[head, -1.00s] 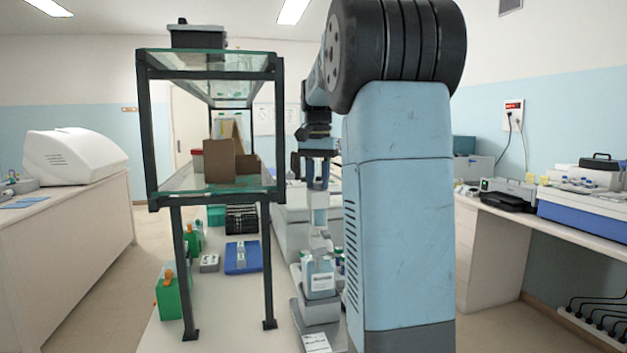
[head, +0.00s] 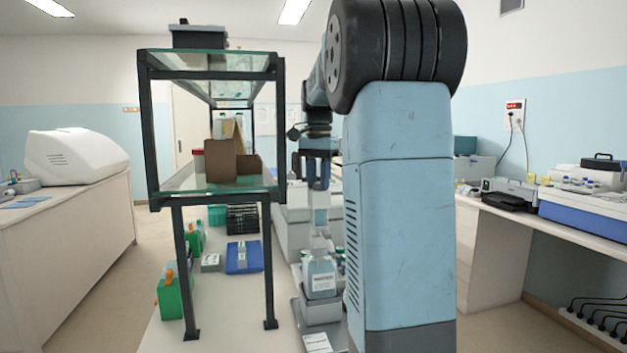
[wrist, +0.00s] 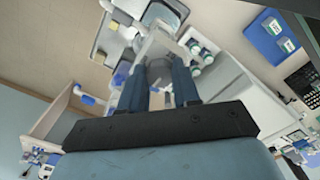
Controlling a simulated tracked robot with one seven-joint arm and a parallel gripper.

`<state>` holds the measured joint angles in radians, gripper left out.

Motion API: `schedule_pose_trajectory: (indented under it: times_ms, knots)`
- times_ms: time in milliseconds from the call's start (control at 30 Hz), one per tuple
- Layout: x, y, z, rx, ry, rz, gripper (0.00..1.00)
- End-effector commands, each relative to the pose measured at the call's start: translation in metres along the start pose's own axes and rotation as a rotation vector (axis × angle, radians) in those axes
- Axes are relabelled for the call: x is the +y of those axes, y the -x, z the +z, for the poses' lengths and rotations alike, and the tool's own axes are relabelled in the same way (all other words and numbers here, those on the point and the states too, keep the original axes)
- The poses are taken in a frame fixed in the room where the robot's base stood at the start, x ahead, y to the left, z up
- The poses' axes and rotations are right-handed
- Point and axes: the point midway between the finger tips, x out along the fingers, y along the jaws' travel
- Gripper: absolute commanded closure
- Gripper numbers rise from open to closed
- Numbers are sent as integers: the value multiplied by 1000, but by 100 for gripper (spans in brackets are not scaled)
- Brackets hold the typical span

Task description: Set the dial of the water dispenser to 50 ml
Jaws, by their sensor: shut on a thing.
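The water dispenser (head: 320,280) stands upright left of my arm's column in the head view, a clear bottle with a white label and a pale upright head (head: 320,216). My gripper (head: 318,186) points down at the top of that head. In the wrist view my gripper (wrist: 160,72) has its two dark blue fingers shut on a grey round part, which looks like the dial (wrist: 161,76). The dispenser's pale body (wrist: 159,46) runs beyond it towards the bottle. The dial's scale and setting cannot be read in either view.
A black-framed glass shelf (head: 212,197) stands close on the left, with brown boxes (head: 228,160) on it. A blue tray (head: 243,257) and green bottles (head: 172,296) stand behind and below it. A bench with instruments (head: 550,215) runs along the right wall.

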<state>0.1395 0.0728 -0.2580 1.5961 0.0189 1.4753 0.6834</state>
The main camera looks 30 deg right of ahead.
Motion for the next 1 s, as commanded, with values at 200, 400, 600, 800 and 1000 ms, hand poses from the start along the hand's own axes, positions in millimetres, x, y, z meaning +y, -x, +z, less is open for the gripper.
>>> schedule_pose_trajectory:
  times_ms: [200, 400, 600, 800, 1000]
  knots:
    - [0, 0, 0, 0, 1, 0, 55]
    - [0, 0, 0, 0, 1, 0, 43]
    - [0, 1, 0, 0, 1, 0, 43]
    - [-1, 19, -1, 2, 1, -1, 43]
    - [-2, 57, -1, 3, 1, -2, 43]
